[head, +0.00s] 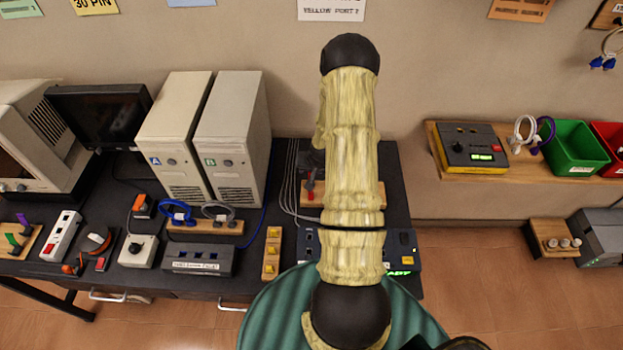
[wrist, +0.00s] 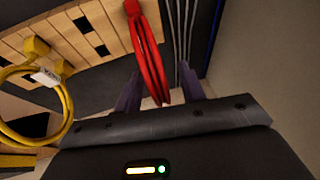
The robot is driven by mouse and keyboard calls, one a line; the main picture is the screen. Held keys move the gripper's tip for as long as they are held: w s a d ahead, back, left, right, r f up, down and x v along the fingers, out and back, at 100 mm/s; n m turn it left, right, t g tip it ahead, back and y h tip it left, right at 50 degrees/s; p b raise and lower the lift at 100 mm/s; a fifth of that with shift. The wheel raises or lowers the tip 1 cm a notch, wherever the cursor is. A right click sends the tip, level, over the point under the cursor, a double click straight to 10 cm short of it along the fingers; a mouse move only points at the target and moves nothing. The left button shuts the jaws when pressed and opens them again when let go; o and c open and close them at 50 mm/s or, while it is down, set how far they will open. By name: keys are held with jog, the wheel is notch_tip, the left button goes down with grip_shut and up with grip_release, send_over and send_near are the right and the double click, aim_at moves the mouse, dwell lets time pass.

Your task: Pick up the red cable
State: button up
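The red cable (wrist: 150,60) is a looped bundle in the wrist view, by a wooden board (wrist: 90,25) with dark square ports. A small red part of the cable (head: 310,187) also shows in the head view, just left of my arm. My gripper (wrist: 161,78) is open, with one dark finger on each side of the cable's lower loops. In the picture the loops lie between the fingers, which do not look closed on them. Whether either finger touches the cable cannot be told. My arm hides the gripper in the head view.
A coiled yellow cable (wrist: 67,103) is plugged in left of the gripper. Thin grey cables (wrist: 184,40) run just right of the red one. In the head view, two beige computer towers (head: 232,130) stand left of my arm on the dark table (head: 210,288).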

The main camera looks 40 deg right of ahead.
jog(key=shift+a, duration=0.1)
grip_shut()
jog(key=shift+r, duration=0.1)
jog(key=shift+w+r, duration=0.1)
jog(key=shift+r, duration=0.45)
notch_tip(320, 180, up, 9)
jog(key=b, duration=0.2)
jog(key=shift+f+b, duration=0.1)
jog(key=shift+b, duration=0.3)
